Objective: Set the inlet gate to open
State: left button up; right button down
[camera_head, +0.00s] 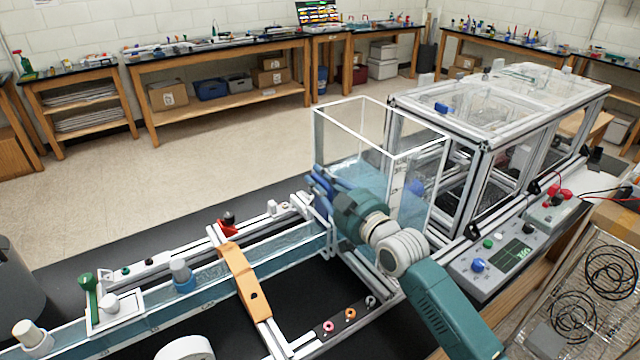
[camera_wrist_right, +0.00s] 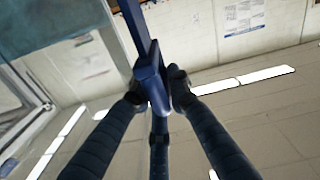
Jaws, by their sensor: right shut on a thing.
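My right gripper (camera_head: 328,190) is at the near left side of the clear tank (camera_head: 345,125), at the end of the water channel (camera_head: 285,246). In the right wrist view the fingers of my right gripper (camera_wrist_right: 157,98) are closed around a blue handle (camera_wrist_right: 150,72). A flat blue bar runs up from this handle. I take it as the inlet gate's handle. In the head view the gripper and arm hide most of the gate, so its height cannot be told. My left gripper does not show.
An orange bridge piece (camera_head: 244,281) crosses the channel. A red clamp (camera_head: 227,226) and a green-handled part (camera_head: 88,287) stand along it. A control box (camera_head: 497,262) and framed clear enclosure (camera_head: 484,130) are at the right. The floor behind is clear.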

jog(key=shift+a+r, duration=0.1)
jog(key=shift+r, duration=0.05)
jog(key=c, duration=1.8)
grip_release()
jog(key=shift+s, duration=0.1)
jog(key=shift+o, duration=0.2)
jog(key=shift+a, duration=0.1)
jog(key=v, duration=1.2)
jog(key=shift+s, duration=0.1)
